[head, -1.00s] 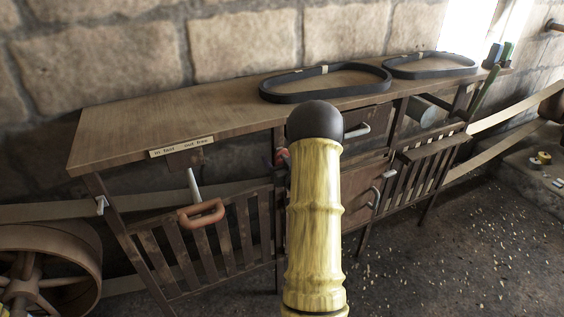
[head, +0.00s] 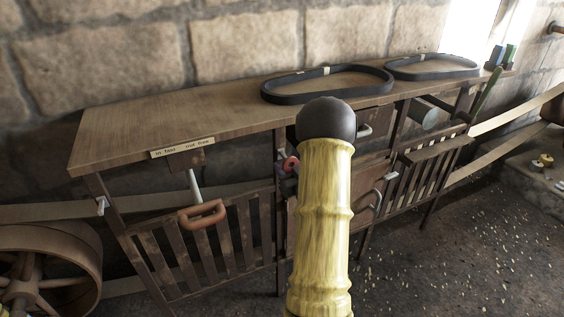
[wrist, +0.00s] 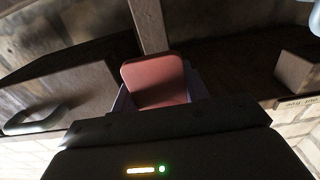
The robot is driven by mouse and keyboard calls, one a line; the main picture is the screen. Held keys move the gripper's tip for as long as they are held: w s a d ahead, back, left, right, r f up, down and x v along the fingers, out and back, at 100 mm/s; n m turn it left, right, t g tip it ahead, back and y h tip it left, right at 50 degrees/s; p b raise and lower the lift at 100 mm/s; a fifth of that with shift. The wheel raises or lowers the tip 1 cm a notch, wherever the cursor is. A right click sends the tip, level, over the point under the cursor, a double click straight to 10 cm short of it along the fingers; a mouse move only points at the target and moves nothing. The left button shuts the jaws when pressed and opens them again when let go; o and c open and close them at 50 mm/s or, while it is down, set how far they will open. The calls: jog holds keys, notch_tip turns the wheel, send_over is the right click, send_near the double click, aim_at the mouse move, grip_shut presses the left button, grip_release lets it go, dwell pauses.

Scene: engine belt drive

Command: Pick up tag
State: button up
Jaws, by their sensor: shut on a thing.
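A red tag (head: 291,163) with rounded corners shows just left of my yellow arm in the head view, in front of the bench's middle post. In the wrist view the red tag (wrist: 155,82) stands up between the pale lavender fingers of my gripper (wrist: 158,94), which is shut on it. My arm hides most of the gripper in the head view. The tag's lower part is hidden by the gripper body in the wrist view.
A wooden bench (head: 115,130) carries two black belts (head: 330,94). An orange handle (head: 202,214) on a lever hangs below the label strip (head: 182,148). A drawer with a grey handle (wrist: 36,118) is close by in the wrist view. Open gravel floor lies front right.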

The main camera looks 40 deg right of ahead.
jog(key=b+v, duration=0.1)
jog(key=v, duration=1.2)
jog(key=shift+s+f, duration=0.1)
jog(key=shift+s, duration=0.1)
